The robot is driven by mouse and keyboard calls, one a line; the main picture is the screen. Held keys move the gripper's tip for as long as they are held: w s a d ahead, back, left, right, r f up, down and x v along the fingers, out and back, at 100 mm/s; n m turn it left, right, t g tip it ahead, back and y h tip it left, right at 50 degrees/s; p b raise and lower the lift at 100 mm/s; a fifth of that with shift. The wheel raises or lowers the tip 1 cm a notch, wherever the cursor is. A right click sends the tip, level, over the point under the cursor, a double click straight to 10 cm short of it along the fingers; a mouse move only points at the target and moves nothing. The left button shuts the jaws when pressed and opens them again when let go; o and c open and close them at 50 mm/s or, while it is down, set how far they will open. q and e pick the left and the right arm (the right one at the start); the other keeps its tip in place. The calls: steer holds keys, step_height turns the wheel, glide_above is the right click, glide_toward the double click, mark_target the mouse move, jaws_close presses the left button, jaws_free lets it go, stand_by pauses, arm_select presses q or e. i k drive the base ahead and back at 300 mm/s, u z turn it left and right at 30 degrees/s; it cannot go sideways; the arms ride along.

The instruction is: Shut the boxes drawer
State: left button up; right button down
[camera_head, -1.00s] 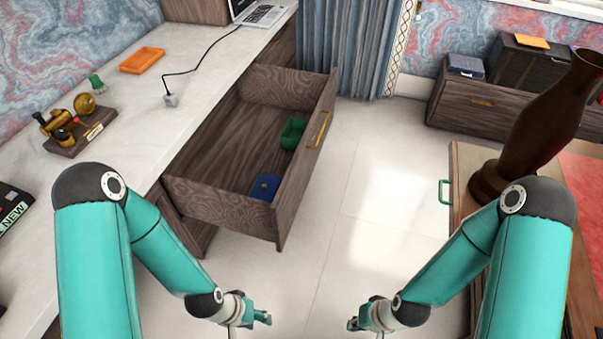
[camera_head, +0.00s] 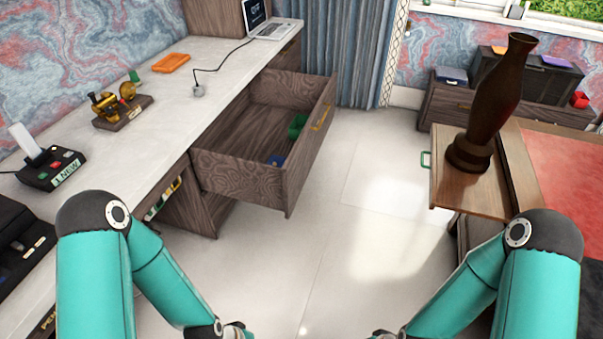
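The wooden boxes drawer (camera_head: 240,182) is pulled far out of the white-topped desk. Its front panel carries a gold handle (camera_head: 321,118) and faces right. Inside it are a green box (camera_head: 297,125) and a blue box (camera_head: 276,160), the blue one largely hidden by the drawer's near wall. My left gripper (camera_head: 238,331) is low at the bottom edge, nearer to me than the drawer and apart from it. My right gripper (camera_head: 384,334) is at the bottom edge further right, away from the drawer. Both are mostly cut off, so their fingers cannot be judged.
The desk top (camera_head: 215,65) holds an orange tray (camera_head: 171,63), a brass device (camera_head: 118,104) and a laptop (camera_head: 268,25). A dark vase (camera_head: 490,105) stands on a wooden cabinet (camera_head: 465,190) at right. The pale floor (camera_head: 360,215) between desk and cabinet is clear.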

mark_target(229, 158)
steer(key=u, duration=0.65)
steer(key=i, duration=1.9)
steer(key=z, duration=0.6)
